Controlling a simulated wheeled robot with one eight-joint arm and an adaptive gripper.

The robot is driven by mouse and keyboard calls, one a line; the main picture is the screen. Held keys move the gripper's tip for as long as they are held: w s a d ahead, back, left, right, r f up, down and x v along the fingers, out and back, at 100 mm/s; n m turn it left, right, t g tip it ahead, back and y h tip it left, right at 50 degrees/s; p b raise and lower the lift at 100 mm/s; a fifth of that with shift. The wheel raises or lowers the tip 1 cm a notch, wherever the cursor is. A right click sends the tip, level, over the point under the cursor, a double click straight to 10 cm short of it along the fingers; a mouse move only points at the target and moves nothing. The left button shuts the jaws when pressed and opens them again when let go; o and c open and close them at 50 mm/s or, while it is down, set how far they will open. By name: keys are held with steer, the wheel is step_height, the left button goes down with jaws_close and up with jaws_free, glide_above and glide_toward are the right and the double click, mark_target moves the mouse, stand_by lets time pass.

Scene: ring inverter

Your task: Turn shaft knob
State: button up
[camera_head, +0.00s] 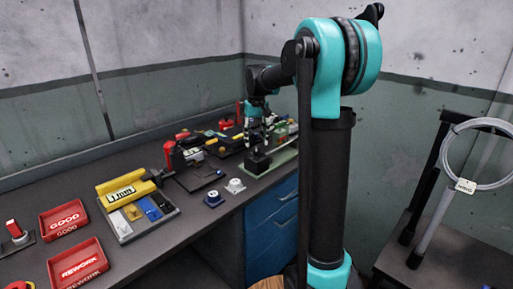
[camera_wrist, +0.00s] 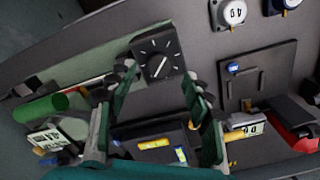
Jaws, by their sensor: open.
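The shaft knob appears to be the black dial with a white pointer line and tick marks (camera_wrist: 157,62) in the wrist view. It sits on a dark block at the end of a pale green board, and the block shows in the head view (camera_head: 257,164). The pointer line is slanted. My gripper (camera_wrist: 160,80) is open, with one finger on each side of the dial's lower part in the wrist view. I cannot tell whether the fingers touch it. In the head view my gripper (camera_head: 257,138) points down above the block.
A white round piece (camera_head: 235,186) and a blue-rimmed one (camera_head: 213,198) lie near the bench's front edge. A yellow meter (camera_head: 126,191), red GOOD tray (camera_head: 64,219) and red REWORK tray (camera_head: 78,264) stand left. Crowded equipment lies around my gripper.

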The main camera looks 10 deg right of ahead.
mark_target(256, 149)
steer(key=shift+f, duration=1.65)
steer(key=c, duration=1.2)
